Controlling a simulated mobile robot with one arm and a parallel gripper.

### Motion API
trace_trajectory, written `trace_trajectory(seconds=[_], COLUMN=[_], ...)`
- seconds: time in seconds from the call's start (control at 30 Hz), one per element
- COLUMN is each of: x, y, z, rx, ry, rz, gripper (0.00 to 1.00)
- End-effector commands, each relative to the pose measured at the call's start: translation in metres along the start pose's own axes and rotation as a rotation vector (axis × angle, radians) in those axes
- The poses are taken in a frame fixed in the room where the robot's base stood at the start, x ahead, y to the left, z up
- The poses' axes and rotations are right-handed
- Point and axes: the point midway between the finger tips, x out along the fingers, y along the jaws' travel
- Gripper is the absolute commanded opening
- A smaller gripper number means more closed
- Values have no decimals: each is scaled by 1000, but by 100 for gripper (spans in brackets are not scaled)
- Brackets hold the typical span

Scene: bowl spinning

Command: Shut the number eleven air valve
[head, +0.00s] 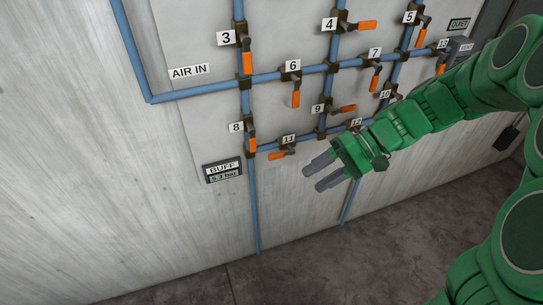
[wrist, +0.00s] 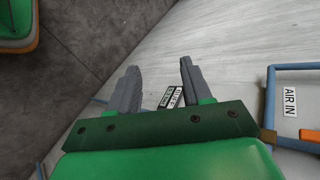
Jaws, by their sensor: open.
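The number eleven valve has its label (head: 289,139) on the lower pipe run, between valves 8 and 12. Its orange handle (head: 277,155) points left and lies roughly along the pipe. My gripper (head: 313,178) is open and empty, to the right of and lower than that handle in the head view, apart from it. In the wrist view my gripper (wrist: 158,68) shows two spread grey fingers with nothing between them. I cannot make out valve 11 in the wrist view.
Valve 8's handle (head: 252,140) hangs down to the left of valve 11, and valve 9's handle (head: 343,109) sticks out right above. The BUFF display (head: 223,171) reads 5.3 bar. My arm covers part of the panel's right side. The wall below the display is clear.

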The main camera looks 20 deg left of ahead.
Motion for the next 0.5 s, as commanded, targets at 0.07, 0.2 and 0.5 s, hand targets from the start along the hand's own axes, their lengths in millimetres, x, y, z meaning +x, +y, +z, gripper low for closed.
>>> trace_trajectory(seconds=[0.07, 0.2, 0.5], x=[4, 9, 21], y=[0, 0, 8], z=[-16, -42, -98], rx=[-14, -37, -85], ry=[-2, 0, 26], rz=[-42, -119, -265], gripper=[49, 49, 49])
